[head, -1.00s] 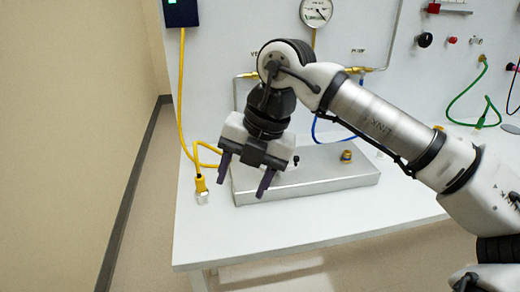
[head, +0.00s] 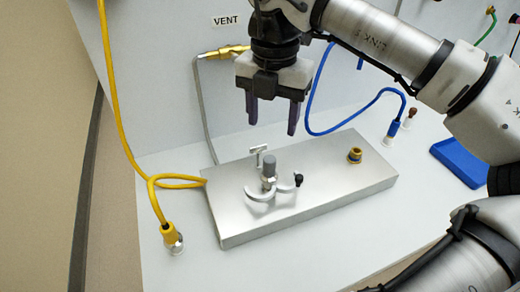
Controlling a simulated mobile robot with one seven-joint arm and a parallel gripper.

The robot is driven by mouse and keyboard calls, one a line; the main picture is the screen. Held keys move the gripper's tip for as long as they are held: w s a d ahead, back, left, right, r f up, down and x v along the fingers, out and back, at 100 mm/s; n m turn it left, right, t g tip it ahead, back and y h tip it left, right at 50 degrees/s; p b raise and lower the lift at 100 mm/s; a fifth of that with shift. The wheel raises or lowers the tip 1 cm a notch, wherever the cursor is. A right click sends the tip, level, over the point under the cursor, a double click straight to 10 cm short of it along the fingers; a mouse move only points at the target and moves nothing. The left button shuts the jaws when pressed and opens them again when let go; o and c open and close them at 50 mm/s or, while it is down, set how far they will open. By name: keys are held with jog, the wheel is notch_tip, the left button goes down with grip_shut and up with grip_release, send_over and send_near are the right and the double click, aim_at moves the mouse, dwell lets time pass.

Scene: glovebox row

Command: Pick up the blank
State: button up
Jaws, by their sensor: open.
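My gripper (head: 272,127) hangs above the flat metal box (head: 335,195), fingers pointing down. Its two dark purple fingers are apart and nothing shows between them. Below them a small grey cylindrical piece (head: 269,163) stands upright on the box, with an open silver clamp (head: 262,194) around its foot. It may be the blank; I cannot tell for sure. A clear gap separates the fingertips from its top in this view. The clamp has a black knob (head: 298,179) at its right.
A brass fitting (head: 354,155) stands on the box's right part. A yellow cable (head: 155,190) lies at the left and a blue hose (head: 318,90) loops behind. A blue tray (head: 462,160) lies at the right of the white bench (head: 330,262). The back panel (head: 145,80) stands close behind.

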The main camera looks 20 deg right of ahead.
aim_at(270, 159)
notch_tip(270, 159, down, 8)
jog(key=shift+f+p, duration=0.1)
jog(key=shift+p, duration=0.55)
jog(key=shift+w+f+p, duration=0.25)
jog(key=shift+f+p, duration=0.3)
jog(key=shift+f, duration=0.85)
jog(key=shift+w+f+p, duration=0.2)
jog(key=shift+f+p, duration=0.3)
jog(key=shift+f, duration=0.85)
jog(key=shift+c, duration=0.4)
jog(key=shift+s, duration=0.1)
grip_shut()
